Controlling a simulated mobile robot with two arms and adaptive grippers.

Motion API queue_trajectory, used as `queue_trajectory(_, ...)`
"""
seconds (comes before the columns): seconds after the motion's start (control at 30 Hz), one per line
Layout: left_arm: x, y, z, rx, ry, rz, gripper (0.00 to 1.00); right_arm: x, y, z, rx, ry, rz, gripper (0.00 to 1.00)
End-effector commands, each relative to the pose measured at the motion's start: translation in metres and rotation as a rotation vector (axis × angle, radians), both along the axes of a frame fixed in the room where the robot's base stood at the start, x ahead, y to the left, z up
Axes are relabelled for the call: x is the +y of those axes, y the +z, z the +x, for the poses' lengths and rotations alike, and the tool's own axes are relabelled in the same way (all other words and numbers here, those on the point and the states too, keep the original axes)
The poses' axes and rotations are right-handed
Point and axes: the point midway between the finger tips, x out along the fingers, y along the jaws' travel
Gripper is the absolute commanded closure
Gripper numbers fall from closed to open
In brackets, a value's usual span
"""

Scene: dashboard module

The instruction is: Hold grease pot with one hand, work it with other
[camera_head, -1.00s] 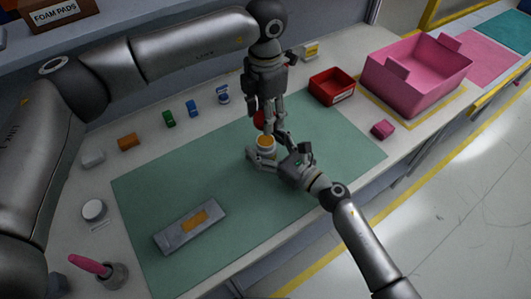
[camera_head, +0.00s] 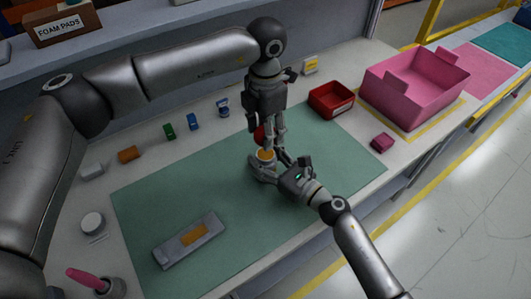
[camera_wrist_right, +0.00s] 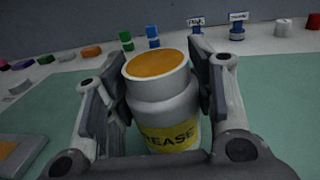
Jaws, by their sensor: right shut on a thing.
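The grease pot (camera_head: 266,164) is a white pot with a yellow label and an open top full of amber grease. It stands upright near the middle of the green mat. My right gripper (camera_head: 264,170) is shut around its sides. The right wrist view shows the pot (camera_wrist_right: 160,104) between both fingers. My left gripper (camera_head: 272,144) points down just over or behind the pot in the head view. It does not show in the wrist view. A round red thing (camera_head: 259,135) is partly hidden by its fingers; I cannot tell whether they hold it.
A grey tray (camera_head: 165,259) with an amber patch lies at the mat's front left. A red bin (camera_head: 331,99) and a pink crate (camera_head: 405,95) stand at the right. Small coloured blocks line the back. The mat's right part is clear.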

Motion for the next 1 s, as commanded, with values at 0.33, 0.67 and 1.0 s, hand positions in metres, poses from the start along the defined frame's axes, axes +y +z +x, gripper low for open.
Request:
queue_trajectory(0.33,0.0,-0.043,-0.001,0.001,0.0,-0.001,0.62,0.0,0.0,0.0,0.0,0.0,0.0,0.93)
queue_trajectory(0.67,0.0,-0.043,0.0,0.0,0.0,0.0,0.62,0.0,0.0,0.0,0.0,0.0,0.0,0.93)
queue_trajectory(1.0,0.0,-0.052,-0.001,0.001,0.0,0.001,0.62,0.0,0.0,0.0,0.0,0.0,0.0,0.93)
